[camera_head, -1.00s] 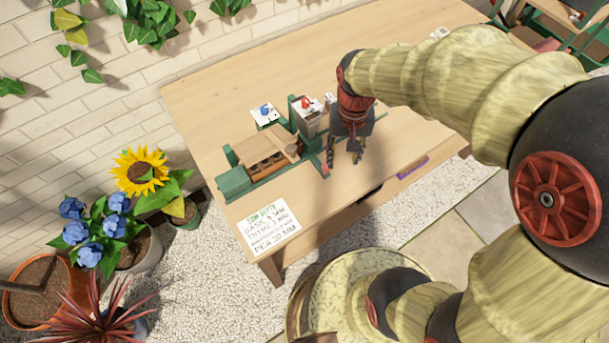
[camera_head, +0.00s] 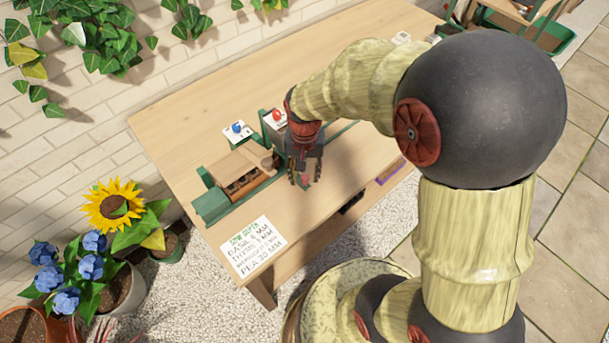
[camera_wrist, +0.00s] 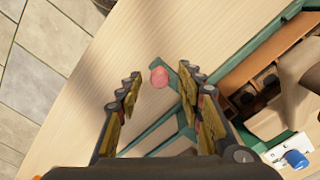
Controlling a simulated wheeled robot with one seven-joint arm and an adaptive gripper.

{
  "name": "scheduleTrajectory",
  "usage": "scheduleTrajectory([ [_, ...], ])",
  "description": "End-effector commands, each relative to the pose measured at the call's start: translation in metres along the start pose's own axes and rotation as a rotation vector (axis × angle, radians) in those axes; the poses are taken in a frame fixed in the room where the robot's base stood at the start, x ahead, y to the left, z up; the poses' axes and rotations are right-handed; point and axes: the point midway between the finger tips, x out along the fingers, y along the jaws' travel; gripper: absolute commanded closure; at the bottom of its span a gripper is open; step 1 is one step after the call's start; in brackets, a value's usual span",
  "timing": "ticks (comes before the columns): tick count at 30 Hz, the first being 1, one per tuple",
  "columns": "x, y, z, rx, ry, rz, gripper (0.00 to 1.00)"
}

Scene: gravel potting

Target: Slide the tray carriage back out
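The tray carriage shows as a green frame with a brown tray of dark cells (camera_head: 246,182) on the bench. The same tray shows at the right of the wrist view (camera_wrist: 262,78), partly cut off. A green bar reaches from it and ends in a pinkish-red knob (camera_wrist: 158,77). My gripper (camera_head: 304,184) points down at the carriage's right side. In the wrist view my gripper (camera_wrist: 160,95) is open, with one finger on each side of the gap and nothing clasped. The knob appears in line with the gap, beyond the fingertips. Whether a finger touches the bar is unclear.
A blue button (camera_head: 237,128) and a red button (camera_head: 277,115) stand behind the carriage. A written sowing-depth card (camera_head: 253,246) lies at the bench's front left. A purple item (camera_head: 391,171) is at the front edge. The bench's right part (camera_head: 385,60) is largely clear.

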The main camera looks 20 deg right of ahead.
Motion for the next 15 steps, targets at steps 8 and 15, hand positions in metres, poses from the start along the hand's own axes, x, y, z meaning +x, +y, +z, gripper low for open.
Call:
scheduleTrajectory([
  [8,0.0021,-0.0001,-0.0002,0.000,0.001,0.000,0.63],
  [15,0.0020,0.0000,-0.0001,0.000,0.001,0.000,0.75],
])
